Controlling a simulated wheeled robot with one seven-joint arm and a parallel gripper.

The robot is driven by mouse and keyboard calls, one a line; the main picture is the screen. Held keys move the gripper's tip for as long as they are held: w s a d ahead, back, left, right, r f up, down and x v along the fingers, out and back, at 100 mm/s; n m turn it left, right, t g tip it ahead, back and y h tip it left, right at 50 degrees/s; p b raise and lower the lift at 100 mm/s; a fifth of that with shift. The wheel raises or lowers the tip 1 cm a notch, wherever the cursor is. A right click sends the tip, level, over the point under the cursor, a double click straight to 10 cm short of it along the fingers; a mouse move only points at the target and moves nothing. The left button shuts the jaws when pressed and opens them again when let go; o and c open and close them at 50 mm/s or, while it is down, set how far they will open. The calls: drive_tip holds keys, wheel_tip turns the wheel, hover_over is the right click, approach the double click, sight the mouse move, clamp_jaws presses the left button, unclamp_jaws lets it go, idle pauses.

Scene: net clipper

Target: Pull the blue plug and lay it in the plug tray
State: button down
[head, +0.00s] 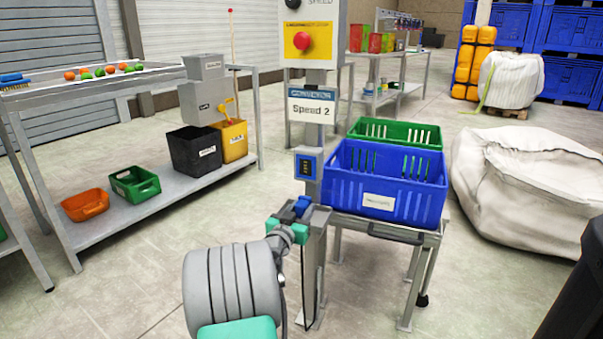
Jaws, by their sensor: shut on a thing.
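The blue plug (301,204) shows at the tip of my gripper (292,221), low on the grey control post. My gripper is shut on the plug, with my arm reaching up from the bottom of the head view. The plug is small, and its lower part is hidden by the gripper. A blue-framed panel with a dark face (307,166) is on the post above the plug, with a gap between them. A grey box-like ledge (319,218) is just right of the gripper; I cannot tell whether it is the plug tray or whether the plug touches it.
A blue crate (405,190) and a green crate (365,128) stand on a metal table right of the post. A red button (302,41) and a "Speed 2" sign (311,107) are above. A shelf with bins is left. A white sack (520,185) lies right.

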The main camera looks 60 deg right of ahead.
drive_tip(key=shift+f, duration=0.35)
idle(0.6)
drive_tip(key=c, duration=0.9)
unclamp_jaws()
drive_tip(key=shift+o, duration=0.2)
drive_tip(key=a+p, duration=0.1)
drive_tip(key=a, duration=0.6)
drive_tip(key=shift+s+p, duration=0.15)
drive_tip(key=shift+p, duration=0.25)
drive_tip(key=b, duration=0.2)
approach(299, 214)
drive_tip(key=shift+s+a+f, duration=0.1)
drive_tip(key=shift+s+a, duration=0.05)
drive_tip(key=shift+a, duration=1.05)
drive_tip(key=shift+s+a+f, duration=0.1)
drive_tip(key=shift+a, duration=1.1)
drive_tip(key=shift+r, duration=0.15)
